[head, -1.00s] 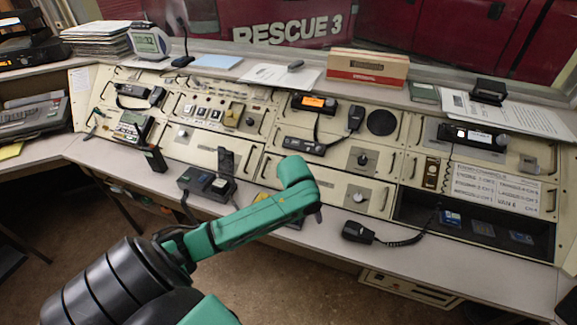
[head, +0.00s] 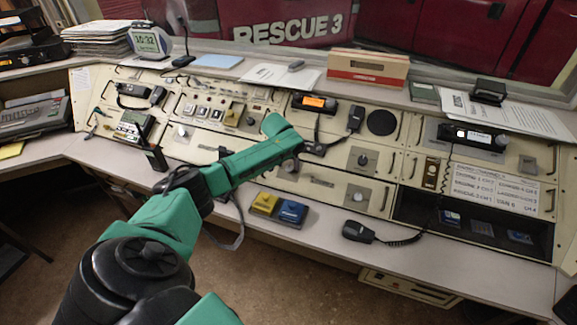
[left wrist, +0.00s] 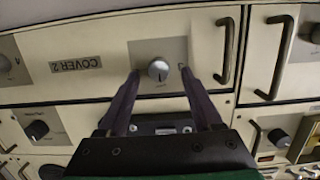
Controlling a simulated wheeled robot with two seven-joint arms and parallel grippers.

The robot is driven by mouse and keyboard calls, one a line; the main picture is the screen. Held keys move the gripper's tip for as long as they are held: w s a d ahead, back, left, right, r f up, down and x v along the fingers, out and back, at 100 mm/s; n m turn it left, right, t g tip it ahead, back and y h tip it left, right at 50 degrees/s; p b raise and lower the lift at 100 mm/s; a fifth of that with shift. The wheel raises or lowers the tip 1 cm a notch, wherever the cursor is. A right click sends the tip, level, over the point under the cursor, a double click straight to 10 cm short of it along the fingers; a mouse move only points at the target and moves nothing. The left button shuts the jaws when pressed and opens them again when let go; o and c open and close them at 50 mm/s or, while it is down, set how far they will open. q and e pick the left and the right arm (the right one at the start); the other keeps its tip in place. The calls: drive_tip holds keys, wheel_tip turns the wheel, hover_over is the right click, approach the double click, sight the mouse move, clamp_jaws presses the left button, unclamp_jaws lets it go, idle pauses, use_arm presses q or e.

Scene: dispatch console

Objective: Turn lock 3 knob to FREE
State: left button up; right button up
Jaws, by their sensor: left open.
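In the left wrist view a round silver knob (left wrist: 158,70) sits on a grey plate, with a "COVER 2" label (left wrist: 76,66) to its left. I see no lock 3 or FREE marking that I can read. My left gripper (left wrist: 159,78) is open, with its two dark fingertips on either side of the knob; whether they touch it I cannot tell. In the head view my left gripper (head: 300,147) reaches over the middle of the console and hides part of the panel. Another silver knob on a grey plate (head: 357,196) shows to its right. My right gripper is out of view.
A yellow block (head: 265,203) and a blue block (head: 291,211) lie on the front ledge. A hand microphone (head: 357,231) with a coiled cord lies to their right. Metal handles (left wrist: 280,58) stand out from the panel right of the knob. A radio (head: 314,104) sits above.

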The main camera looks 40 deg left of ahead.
use_arm(q)
drive_tip(key=shift+w+f, duration=0.25)
drive_tip(key=shift+f, duration=0.45)
clamp_jaws()
drive_tip(key=shift+r, duration=0.1)
drive_tip(key=m+p, duration=0.2)
drive_tip(key=m, duration=0.1)
drive_tip(key=shift+d+y, duration=0.1)
drive_tip(key=shift+y, duration=0.2)
drive_tip(key=m+y+p, duration=0.1)
drive_tip(key=m+p, duration=0.1)
drive_tip(key=m, duration=0.2)
drive_tip(key=shift+d+m, duration=0.1)
drive_tip(key=shift+m, duration=0.2)
drive_tip(key=m+p, duration=0.2)
drive_tip(key=m, duration=0.3)
drive_tip(key=shift+s+d+y, duration=0.1)
drive_tip(key=shift+y, duration=0.3)
drive_tip(key=shift+f+m+t+p, duration=0.1)
drive_tip(key=shift+m+t+p, duration=0.25)
drive_tip(key=shift+m, duration=0.8)
drive_tip(key=shift+f+m+t+p, duration=0.1)
drive_tip(key=shift+m+t+p, duration=0.25)
drive_tip(key=shift+m, duration=0.8)
drive_tip(key=shift+y, duration=0.3)
